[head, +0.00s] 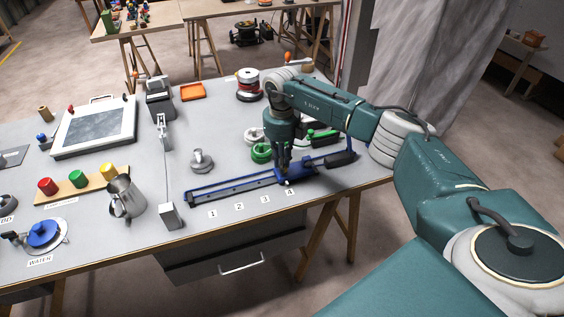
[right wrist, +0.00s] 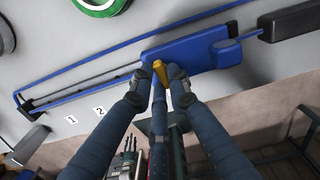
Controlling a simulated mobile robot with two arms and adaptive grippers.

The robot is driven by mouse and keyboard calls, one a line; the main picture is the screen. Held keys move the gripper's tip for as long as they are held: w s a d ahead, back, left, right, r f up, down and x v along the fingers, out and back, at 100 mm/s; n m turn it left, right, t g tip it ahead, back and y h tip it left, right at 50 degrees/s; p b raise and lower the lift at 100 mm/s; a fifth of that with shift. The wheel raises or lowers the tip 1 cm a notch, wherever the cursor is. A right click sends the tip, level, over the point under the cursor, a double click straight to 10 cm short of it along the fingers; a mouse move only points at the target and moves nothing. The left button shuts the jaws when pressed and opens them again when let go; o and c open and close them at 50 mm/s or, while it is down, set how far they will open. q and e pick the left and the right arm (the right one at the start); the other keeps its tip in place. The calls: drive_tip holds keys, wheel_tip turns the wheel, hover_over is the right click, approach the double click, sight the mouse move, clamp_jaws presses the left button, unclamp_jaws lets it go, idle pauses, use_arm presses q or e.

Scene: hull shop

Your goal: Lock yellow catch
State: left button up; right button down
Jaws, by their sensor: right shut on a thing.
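A long blue frame tool (head: 232,187) with a dark rod and a black handle (head: 341,158) lies along the front of the bench. Its blue body also shows in the right wrist view (right wrist: 195,47). A small yellow catch (right wrist: 160,72) stands out from the near edge of this body. My right gripper (head: 285,170) points down at the tool in the head view. In the head view the gripper hides the catch. My left gripper is in neither view.
Number labels (head: 239,206) line the bench's front edge beside the tool. Green rings (head: 261,152) lie behind it. A metal jug (head: 125,196) and a board with red, green and yellow knobs (head: 78,179) stand at left. The bench between is mostly clear.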

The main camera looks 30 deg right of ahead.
drive_tip(key=shift+w+r+m, duration=0.1)
drive_tip(key=shift+m, duration=0.7)
drive_tip(key=c, duration=1.7)
unclamp_jaws()
drive_tip(key=shift+o, duration=0.2)
wheel_tip(320, 180, up, 12)
